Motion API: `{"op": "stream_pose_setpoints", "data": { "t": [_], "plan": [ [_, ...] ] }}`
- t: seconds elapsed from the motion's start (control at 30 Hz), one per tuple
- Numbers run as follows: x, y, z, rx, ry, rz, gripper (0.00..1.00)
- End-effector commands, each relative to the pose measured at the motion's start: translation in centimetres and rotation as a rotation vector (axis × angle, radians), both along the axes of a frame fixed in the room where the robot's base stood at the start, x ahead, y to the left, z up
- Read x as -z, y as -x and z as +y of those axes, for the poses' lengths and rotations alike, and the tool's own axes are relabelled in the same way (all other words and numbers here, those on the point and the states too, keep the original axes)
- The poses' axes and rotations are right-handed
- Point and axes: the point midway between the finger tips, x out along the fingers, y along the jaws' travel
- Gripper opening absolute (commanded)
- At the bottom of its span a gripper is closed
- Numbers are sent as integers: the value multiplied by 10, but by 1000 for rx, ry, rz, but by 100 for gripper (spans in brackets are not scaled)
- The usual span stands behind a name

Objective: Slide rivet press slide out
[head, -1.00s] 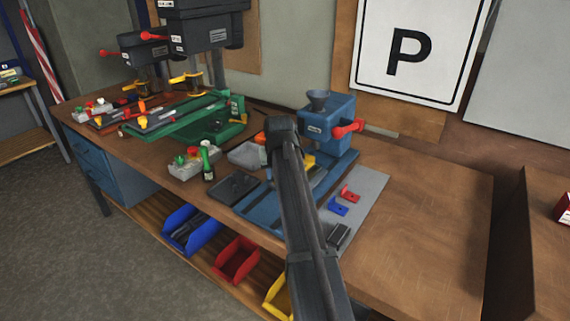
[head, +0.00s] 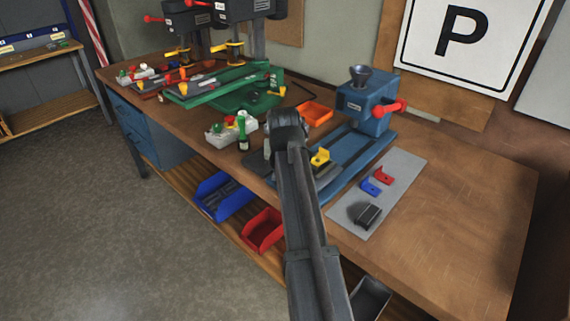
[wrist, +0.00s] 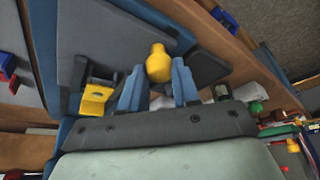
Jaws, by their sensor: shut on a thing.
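The blue rivet press (head: 366,105) stands at the back of its long blue base (head: 352,150), with a red lever and a dark funnel on top. The grey slide (head: 327,174) lies on the front part of the base, partly hidden by my arm. A yellow bracket (head: 320,157) sits on it and also shows in the wrist view (wrist: 95,98). In the wrist view my gripper (wrist: 158,80) has its blue fingers shut on the slide's yellow knob (wrist: 159,62). In the head view my arm hides the fingers and the knob.
A grey mat (head: 402,172) right of the press holds a blue bracket (head: 370,187), a red bracket (head: 383,174) and a dark block (head: 365,214). An orange tray (head: 315,114) stands left of the press. A green fixture (head: 235,92) is farther left. The bench's right end is clear.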

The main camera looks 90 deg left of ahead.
Motion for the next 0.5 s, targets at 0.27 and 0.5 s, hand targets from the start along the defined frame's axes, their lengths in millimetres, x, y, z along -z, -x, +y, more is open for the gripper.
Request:
{"op": "stream_pose_setpoints", "data": {
  "t": [0.27,0.5],
  "plan": [
    [1,4,-5,-4,8,8,40],
    [1,3,-3,-4,5,6,56]
  ]
}}
